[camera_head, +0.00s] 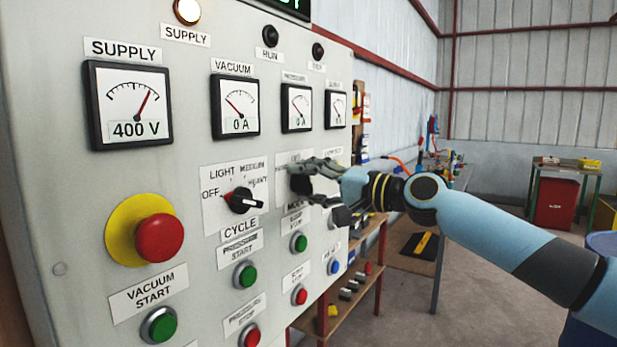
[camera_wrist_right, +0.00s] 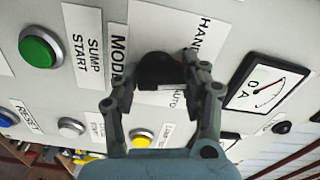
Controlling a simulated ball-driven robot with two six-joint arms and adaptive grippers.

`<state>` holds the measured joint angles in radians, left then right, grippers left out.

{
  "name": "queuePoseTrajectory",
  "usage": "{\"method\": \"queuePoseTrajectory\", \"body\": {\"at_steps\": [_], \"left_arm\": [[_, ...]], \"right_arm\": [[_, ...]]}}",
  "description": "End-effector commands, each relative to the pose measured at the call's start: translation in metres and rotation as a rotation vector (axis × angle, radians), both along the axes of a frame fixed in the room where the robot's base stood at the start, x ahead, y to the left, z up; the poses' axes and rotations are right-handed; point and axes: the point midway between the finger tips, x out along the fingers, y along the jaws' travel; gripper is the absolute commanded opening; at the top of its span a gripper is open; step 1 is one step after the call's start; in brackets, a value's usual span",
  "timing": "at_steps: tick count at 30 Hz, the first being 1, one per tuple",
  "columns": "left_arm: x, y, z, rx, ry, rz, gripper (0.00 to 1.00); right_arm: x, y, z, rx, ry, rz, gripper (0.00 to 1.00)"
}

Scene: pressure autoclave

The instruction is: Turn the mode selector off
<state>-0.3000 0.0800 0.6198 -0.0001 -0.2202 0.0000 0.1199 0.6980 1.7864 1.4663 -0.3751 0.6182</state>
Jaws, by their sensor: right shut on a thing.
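The mode selector is a black rotary knob (camera_wrist_right: 158,70) on the grey panel, with a "MODE" label and a "HAND" / "AUTO" plate beside it in the right wrist view. My right gripper (camera_wrist_right: 160,82) has its two fingers on either side of this knob and is shut on it. In the head view my right gripper (camera_head: 304,182) reaches the panel from the right and largely covers the knob. The knob's pointer direction cannot be told. My left gripper is not in view.
The cycle selector (camera_head: 243,201) is left of my right gripper. A red emergency button (camera_head: 159,238) on a yellow disc is farther left. Green (camera_head: 299,242) and red (camera_head: 300,295) buttons sit below the gripper. Gauges (camera_head: 296,108) are above. Shelves and open floor lie right.

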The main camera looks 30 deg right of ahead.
Motion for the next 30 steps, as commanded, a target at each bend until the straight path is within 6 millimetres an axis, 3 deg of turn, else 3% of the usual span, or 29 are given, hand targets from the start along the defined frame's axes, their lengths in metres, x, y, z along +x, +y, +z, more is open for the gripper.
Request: {"method": "queuePoseTrajectory", "body": {"at_steps": [12,30], "left_arm": [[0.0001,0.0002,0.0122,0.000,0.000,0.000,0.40],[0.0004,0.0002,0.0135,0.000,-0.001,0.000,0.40]], "right_arm": [[0.0010,-0.0013,0.0034,0.198,0.076,-0.003,0.13],[0.0012,-0.0016,0.0036,0.231,0.087,-0.003,0.13]]}}
